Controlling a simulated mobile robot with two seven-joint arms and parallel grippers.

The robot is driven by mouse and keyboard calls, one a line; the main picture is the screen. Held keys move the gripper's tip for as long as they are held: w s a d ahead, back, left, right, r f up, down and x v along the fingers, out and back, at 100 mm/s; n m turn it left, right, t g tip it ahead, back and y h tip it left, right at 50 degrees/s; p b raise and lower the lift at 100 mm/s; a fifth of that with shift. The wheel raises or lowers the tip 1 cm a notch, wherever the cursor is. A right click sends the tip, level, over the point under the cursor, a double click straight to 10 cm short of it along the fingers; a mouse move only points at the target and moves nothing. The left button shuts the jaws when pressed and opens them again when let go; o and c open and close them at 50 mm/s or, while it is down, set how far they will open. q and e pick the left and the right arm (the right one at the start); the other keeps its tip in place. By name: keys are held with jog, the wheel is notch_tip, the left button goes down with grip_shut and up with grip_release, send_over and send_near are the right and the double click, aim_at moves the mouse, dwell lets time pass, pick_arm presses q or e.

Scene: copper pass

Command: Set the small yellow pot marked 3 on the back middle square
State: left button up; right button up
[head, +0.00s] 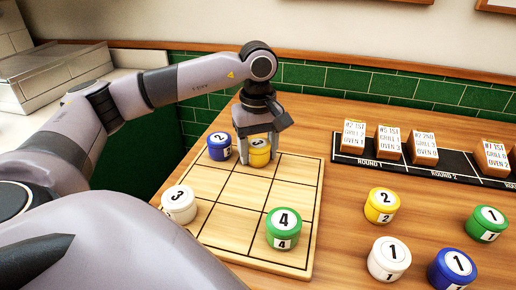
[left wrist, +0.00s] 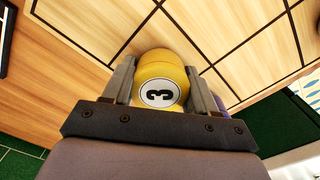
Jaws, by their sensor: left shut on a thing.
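The small yellow pot marked 3 (left wrist: 162,68) is between the fingers of my left gripper (head: 259,150), which is shut on it. In the head view the pot (head: 259,158) is upright at the back middle square of the wooden grid board (head: 245,190). Whether its base touches the board I cannot tell. In the left wrist view the fingers (left wrist: 162,84) grip both sides of the pot, with the 3 facing the camera. My right gripper is not in view.
A blue pot marked 2 (head: 219,146) stands close left of the gripper. A white pot marked 3 (head: 178,206) and a green pot marked 4 (head: 283,229) are on the board. Several pots stand right of it, near a black rack (head: 388,166) with wooden blocks.

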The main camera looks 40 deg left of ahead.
aim_at(257, 144)
pick_arm(q)
jog(key=o, duration=1.1)
jog(key=shift+o, duration=0.2)
jog(key=shift+r, duration=0.2)
notch_tip(257, 144, up, 11)
jog(key=shift+f+p, duration=0.1)
jog(key=shift+p, duration=0.7)
jog(key=shift+r, duration=0.5)
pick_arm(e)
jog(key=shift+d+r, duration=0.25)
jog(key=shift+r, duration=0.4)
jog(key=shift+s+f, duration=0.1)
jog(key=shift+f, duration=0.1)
pick_arm(q)
jog(key=shift+s, duration=0.1)
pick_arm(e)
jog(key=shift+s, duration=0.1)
